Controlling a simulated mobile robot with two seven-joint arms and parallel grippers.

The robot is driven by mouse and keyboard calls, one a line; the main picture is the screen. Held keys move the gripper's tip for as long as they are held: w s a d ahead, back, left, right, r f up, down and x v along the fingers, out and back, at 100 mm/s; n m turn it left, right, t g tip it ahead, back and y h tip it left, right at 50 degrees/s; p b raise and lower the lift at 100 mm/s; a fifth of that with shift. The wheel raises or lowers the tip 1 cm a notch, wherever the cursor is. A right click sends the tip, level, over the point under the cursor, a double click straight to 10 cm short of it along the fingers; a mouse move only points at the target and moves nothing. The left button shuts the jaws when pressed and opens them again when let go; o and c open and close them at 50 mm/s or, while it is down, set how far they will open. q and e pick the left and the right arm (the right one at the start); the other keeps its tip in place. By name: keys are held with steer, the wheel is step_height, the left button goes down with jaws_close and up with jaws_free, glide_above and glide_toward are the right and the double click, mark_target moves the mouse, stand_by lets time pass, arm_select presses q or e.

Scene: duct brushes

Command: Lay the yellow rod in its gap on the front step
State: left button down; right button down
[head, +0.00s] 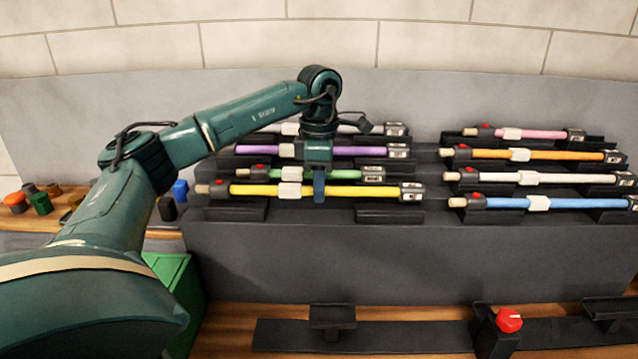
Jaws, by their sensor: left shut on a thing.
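The yellow rod (345,192) has a dark collar with a red button at its left end and a dark block at its right end. It is level over the left part of the front step. Its ends are over two black cradles, the left one (236,211) and the right one (390,212); I cannot tell whether it touches them. My left gripper (319,192) points down and is shut on the yellow rod, right of its white sleeve. My right gripper is not in view.
Close behind are a green rod (345,174), a purple rod (350,151) and a partly hidden white rod (290,128). A blue rod (575,203) lies to the right on the front step. A black fixture with a red knob (509,320) stands below in front.

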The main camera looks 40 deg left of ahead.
arm_select(q)
steer(key=shift+f, duration=0.2)
stand_by(0.4)
steer(key=shift+f, duration=0.3)
steer(key=shift+f+b, duration=0.5)
steer(key=shift+b, duration=0.05)
steer(key=c, duration=1.5)
jaws_free()
steer(key=shift+o, duration=1.2)
